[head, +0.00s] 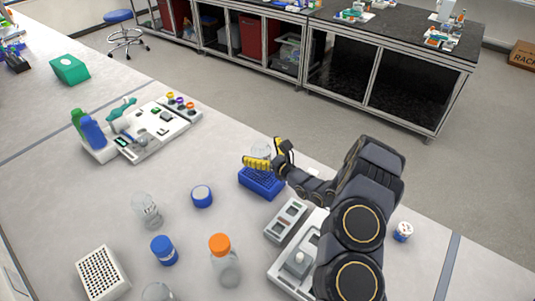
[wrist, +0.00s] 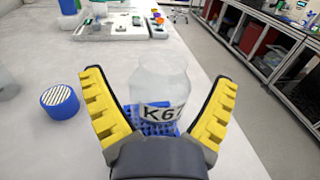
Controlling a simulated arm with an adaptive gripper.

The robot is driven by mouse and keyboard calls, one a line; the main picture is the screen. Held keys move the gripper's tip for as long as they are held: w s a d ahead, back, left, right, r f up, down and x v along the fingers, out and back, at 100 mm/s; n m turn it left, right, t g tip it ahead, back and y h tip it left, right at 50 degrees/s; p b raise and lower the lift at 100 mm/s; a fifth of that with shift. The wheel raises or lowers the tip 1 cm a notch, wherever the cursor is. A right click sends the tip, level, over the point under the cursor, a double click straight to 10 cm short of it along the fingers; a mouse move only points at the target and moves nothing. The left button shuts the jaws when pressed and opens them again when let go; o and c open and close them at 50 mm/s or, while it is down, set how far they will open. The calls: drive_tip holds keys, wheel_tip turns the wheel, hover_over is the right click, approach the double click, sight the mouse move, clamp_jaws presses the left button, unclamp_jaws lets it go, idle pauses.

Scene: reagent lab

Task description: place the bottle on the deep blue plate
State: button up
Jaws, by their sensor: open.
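A clear bottle with a white label reading "K6" (wrist: 160,88) stands upright between the spread fingers of my gripper (wrist: 163,110) in the wrist view. The fingers are open, with a gap on each side of the bottle. The deep blue plate (wrist: 143,127), a perforated block, shows around and behind the bottle's lower part. In the head view my gripper (head: 269,156) is at the far edge of the blue plate (head: 262,184), and the bottle (head: 262,151) shows partly behind the yellow finger. Whether the bottle's base rests on the plate is hidden.
A round blue-rimmed item (head: 202,196) sits left of the plate. Orange-capped (head: 225,262) and blue-capped (head: 164,251) bottles, a clear flask (head: 147,211) and a white rack (head: 101,273) stand nearer. A grey device (head: 287,221) lies beside the plate.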

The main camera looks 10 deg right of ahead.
drive_tip(key=v, duration=1.2)
drive_tip(key=s+a+r+n+g+y, duration=0.3)
drive_tip(key=a+r+n+g+y, duration=0.1)
drive_tip(key=a+r+n, duration=0.25)
drive_tip(key=s+a+r+n+g+y, duration=0.3)
drive_tip(key=a+r+n+g, duration=0.15)
drive_tip(key=a+r, duration=0.2)
drive_tip(key=s+a+r+n+g+h, duration=0.1)
drive_tip(key=s+a+r+n+g, duration=0.25)
drive_tip(key=s+n, duration=0.2)
drive_tip(key=s+a+r+n+g+h, duration=0.1)
drive_tip(key=s+a+r+n+g, duration=0.1)
drive_tip(key=s+n+g, duration=0.3)
drive_tip(key=s+d+f+n+g+h, duration=0.1)
drive_tip(key=s+d+n+g+h, duration=0.15)
drive_tip(key=s+n+h, duration=0.6)
drive_tip(key=s+d+t+h, duration=0.2)
drive_tip(key=s+d+h, duration=0.4)
drive_tip(key=s+d, duration=0.3)
drive_tip(key=d, duration=0.4)
drive_tip(key=shift+s+m+t, duration=0.15)
drive_tip(key=shift+m+t, duration=0.2)
drive_tip(key=shift+m, duration=0.05)
